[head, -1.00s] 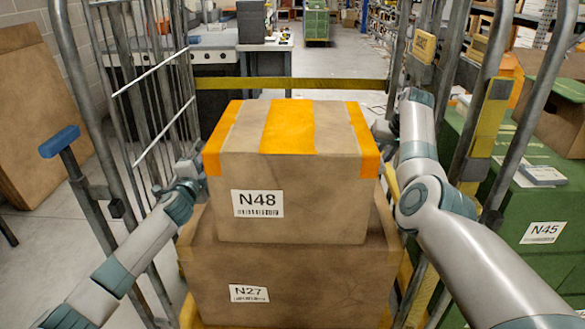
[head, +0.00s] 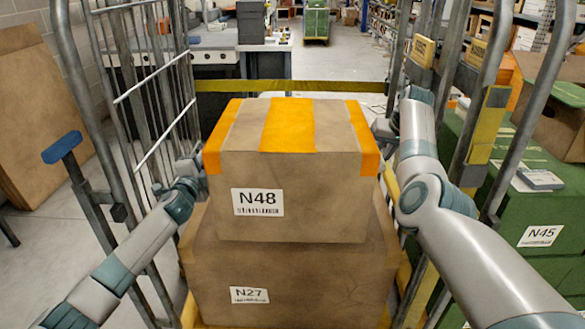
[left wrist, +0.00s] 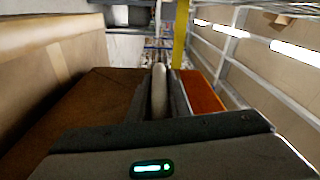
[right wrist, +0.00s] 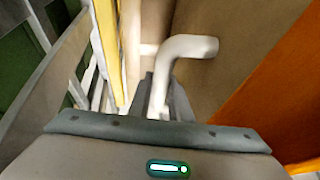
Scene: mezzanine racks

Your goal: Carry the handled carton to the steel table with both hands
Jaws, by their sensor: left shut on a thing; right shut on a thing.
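The handled carton (head: 290,200), brown with orange tape and an N48 label, is upright above a larger carton (head: 285,268) marked N27. I cannot tell whether a gap separates them. My left gripper (head: 193,165) is at its left side; in the left wrist view its fingers (left wrist: 160,98) are shut on a pale handle (left wrist: 159,85). My right gripper (head: 384,130) is at its right side, partly hidden; in the right wrist view its fingers (right wrist: 163,102) are shut on a white bent handle (right wrist: 190,46). A grey table (head: 215,71), seemingly the steel table, stands beyond, at the back left.
Roll cage sides stand left (head: 150,100) and right (head: 512,110), close outside my arms. A yellow bar (head: 300,86) crosses behind the cartons. Green crates (head: 545,205) stand at right, a brown board (head: 40,120) leans at left. Clear floor (head: 325,65) lies beyond the bar.

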